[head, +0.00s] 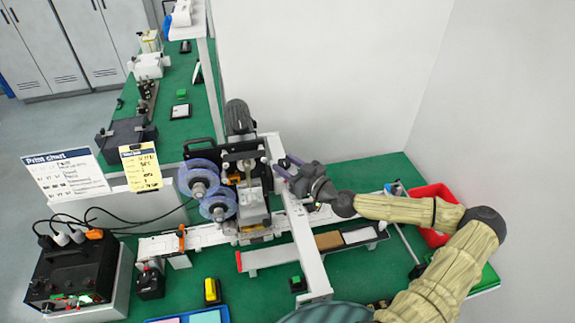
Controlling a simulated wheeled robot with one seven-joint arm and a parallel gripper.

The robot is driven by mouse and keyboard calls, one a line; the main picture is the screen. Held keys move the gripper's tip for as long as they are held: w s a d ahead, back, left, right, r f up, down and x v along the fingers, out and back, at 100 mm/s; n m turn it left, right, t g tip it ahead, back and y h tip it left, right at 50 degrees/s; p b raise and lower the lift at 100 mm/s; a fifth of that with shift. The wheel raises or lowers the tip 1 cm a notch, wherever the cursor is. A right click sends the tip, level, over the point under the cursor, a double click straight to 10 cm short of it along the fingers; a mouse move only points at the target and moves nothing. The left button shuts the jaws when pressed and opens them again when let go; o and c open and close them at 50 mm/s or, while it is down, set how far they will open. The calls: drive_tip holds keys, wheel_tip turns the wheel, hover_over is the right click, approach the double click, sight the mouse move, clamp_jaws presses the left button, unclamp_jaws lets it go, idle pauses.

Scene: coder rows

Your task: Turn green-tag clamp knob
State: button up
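The coder machine (245,195) stands on the green bench, with two bluish translucent reels (198,178) on its left side and a black cylinder (238,118) at its back. I cannot pick out a clamp knob with a green tag; it is hidden or too small to tell. My gripper (284,166) is at the right side of the machine, by the upright white frame (305,245), pointing left towards the machine. Its fingertips are small and partly merge with the machine parts, so I cannot tell whether they are open or touch anything.
A white conveyor rail (205,235) runs through the machine. A black control box (75,277) is at left, a yellow-and-black box (212,291) and green-topped black box (297,284) at front. A red bin (430,196) lies right. Walls close off the back and right.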

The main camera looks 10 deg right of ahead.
drive_tip(key=c, duration=0.6)
